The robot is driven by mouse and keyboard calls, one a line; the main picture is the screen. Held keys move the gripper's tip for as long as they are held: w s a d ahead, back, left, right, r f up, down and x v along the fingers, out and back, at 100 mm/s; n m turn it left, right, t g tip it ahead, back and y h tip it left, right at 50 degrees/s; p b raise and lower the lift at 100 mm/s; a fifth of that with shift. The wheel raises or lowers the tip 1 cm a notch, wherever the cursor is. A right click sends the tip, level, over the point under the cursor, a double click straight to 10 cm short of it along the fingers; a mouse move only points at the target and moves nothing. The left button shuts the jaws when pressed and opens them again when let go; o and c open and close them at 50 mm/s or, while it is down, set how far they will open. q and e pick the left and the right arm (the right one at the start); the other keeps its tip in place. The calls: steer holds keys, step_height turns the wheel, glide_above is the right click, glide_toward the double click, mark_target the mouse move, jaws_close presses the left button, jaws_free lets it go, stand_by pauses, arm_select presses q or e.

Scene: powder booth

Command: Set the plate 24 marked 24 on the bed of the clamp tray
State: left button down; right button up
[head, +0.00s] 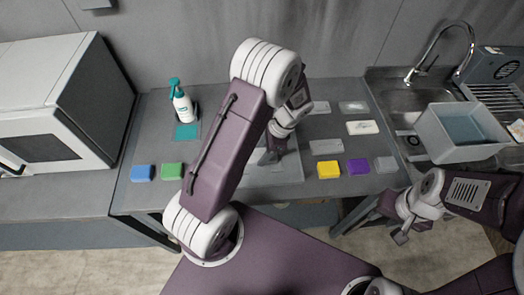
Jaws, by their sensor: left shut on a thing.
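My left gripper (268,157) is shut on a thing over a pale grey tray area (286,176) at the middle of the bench. My own arm hides most of that area and the held thing, so I cannot make out what it is. I cannot read a 24 anywhere. Whether the pale area is the clamp tray's bed is unclear. My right gripper (390,228) is in front of the bench's right front edge, apart from everything, and looks open and empty.
Blue (142,173), green (172,172), yellow (328,170) and purple (358,167) blocks lie along the front. A spray bottle (182,106) stands back left. Pale flat pieces (362,128) lie right. A sink with a grey bin (460,133) is far right, a white oven (50,100) left.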

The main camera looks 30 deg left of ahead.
arm_select(q)
steer(key=shift+w+f, duration=0.1)
steer(key=shift+f, duration=0.1)
stand_by(0.3)
steer(key=shift+f, duration=0.1)
steer(key=shift+f, duration=0.15)
steer(key=shift+f, duration=0.5)
stand_by(0.5)
steer(key=shift+f+b, duration=0.45)
steer(key=shift+f, duration=0.1)
steer(key=shift+f, duration=0.1)
stand_by(0.3)
